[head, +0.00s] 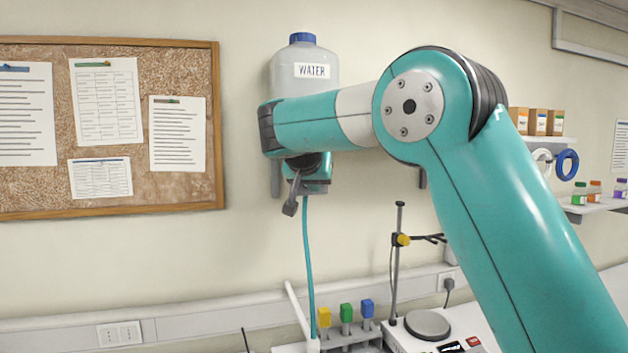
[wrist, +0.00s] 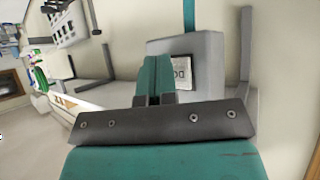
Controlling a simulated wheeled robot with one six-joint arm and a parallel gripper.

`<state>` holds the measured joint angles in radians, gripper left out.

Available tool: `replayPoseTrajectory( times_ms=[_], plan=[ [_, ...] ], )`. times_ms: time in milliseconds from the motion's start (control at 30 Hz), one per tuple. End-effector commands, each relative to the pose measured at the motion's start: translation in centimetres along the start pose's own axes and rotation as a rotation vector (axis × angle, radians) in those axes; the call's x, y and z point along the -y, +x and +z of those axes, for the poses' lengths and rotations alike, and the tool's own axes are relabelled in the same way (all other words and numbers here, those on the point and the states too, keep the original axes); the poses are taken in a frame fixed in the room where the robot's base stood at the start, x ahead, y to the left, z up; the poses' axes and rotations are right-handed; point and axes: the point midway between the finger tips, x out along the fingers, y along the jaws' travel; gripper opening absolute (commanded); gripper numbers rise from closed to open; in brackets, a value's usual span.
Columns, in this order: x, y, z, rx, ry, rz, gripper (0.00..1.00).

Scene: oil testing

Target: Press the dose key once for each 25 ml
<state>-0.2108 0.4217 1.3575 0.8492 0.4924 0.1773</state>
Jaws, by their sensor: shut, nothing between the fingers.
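My gripper (wrist: 154,62) is shut and empty in the wrist view. Its teal fingers point toward a grey box (wrist: 210,48) with a white label (wrist: 181,72). I cannot tell whether the fingertips touch the box, and no separate key is clear. In the head view a grey bottle (head: 304,70) with a blue cap, labelled WATER, stands on the wall behind my arm. A teal hose (head: 307,262) runs down below my wrist. The dosing box is hidden there behind my arm.
A rack (head: 349,336) with yellow, green and blue topped items stands on the bench below. A hotplate (head: 427,324) and a clamp stand (head: 398,250) are to its right. A shelf (head: 600,205) with small bottles is at right, a cork board (head: 140,62) at left.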

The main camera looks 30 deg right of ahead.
Motion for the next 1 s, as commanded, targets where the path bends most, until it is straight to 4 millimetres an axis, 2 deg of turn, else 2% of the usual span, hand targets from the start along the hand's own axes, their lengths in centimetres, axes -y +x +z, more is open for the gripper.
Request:
replayPoseTrajectory(
  times_ms=[433, 1000],
  plan=[
    [0.0, 0.1, 0.0, -0.001, 0.000, 0.000, 0.00],
    [-0.9, -1.2, 0.9, 0.000, 0.000, 0.000, 0.00]
  ],
)
